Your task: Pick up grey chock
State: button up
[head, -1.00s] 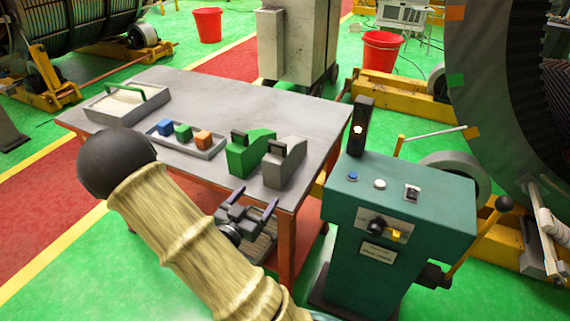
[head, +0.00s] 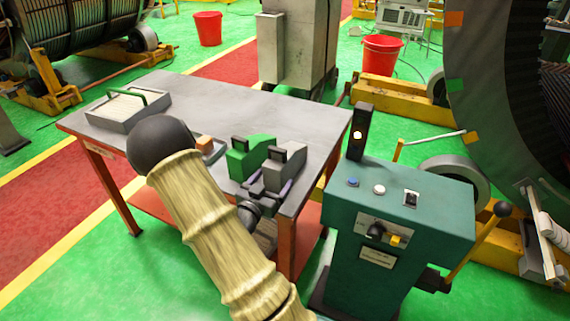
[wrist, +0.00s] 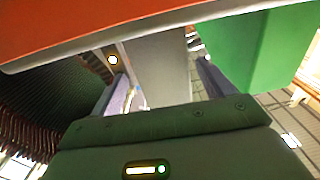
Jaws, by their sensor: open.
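The grey chock (head: 287,160) stands near the table's right front corner, right beside the green chock (head: 251,154). My gripper (head: 271,180) is at the near side of the grey chock, low over the table, and covers part of it. In the wrist view the grey chock (wrist: 161,68) lies between my two spread fingers, and the green chock (wrist: 240,45) is to the right. My gripper is open. I cannot tell whether either finger touches the chock.
A green control console (head: 400,210) with a signal lamp stands close to the table's right. The table's back middle is clear.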

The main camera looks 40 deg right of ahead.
aim_at(277, 148)
jog(key=x, duration=0.4)
jog(key=shift+w+d+r+p, duration=0.15)
jog(key=shift+w+d+p, duration=0.1)
jog(key=shift+p, duration=0.15)
jog(key=shift+a, duration=0.1)
jog(key=c, duration=1.3)
jog(key=shift+o, duration=0.2)
jog(key=shift+r, duration=0.1)
notch_tip(277, 148, up, 10)
jog(key=shift+p, duration=0.3)
